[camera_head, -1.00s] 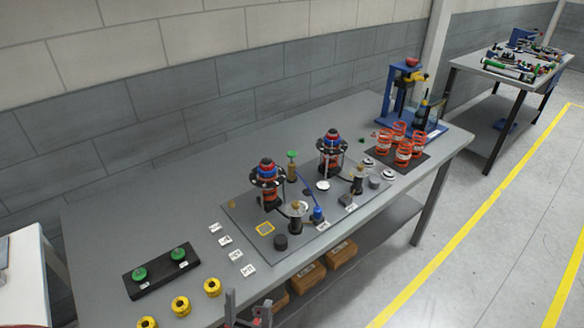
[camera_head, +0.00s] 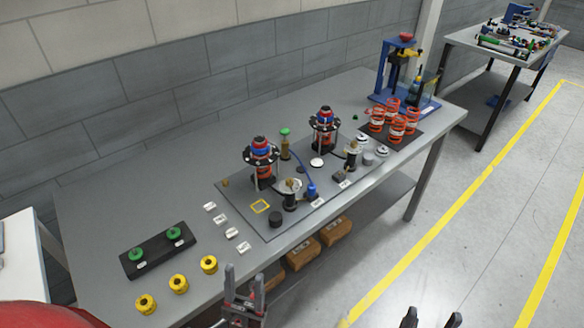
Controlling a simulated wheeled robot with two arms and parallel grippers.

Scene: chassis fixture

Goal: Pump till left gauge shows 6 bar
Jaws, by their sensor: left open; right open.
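A chassis fixture plate (camera_head: 240,207) lies on the grey table. Two strut assemblies with red and blue tops stand on it, a left one (camera_head: 262,160) and a right one (camera_head: 325,130). A brass-coloured pump-like cylinder with a green top (camera_head: 285,143) stands between them, with a blue hose near it. My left gripper (camera_head: 243,276) is open and empty at the table's front edge. My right gripper (camera_head: 432,318) is open and empty at the bottom, over the floor.
A black block with two green knobs (camera_head: 158,250), several yellow nuts (camera_head: 178,284) and white labels (camera_head: 231,233) lie at left. Orange springs (camera_head: 397,128) and a blue press (camera_head: 400,75) stand at the far right. Brown boxes (camera_head: 335,231) sit on the shelf below.

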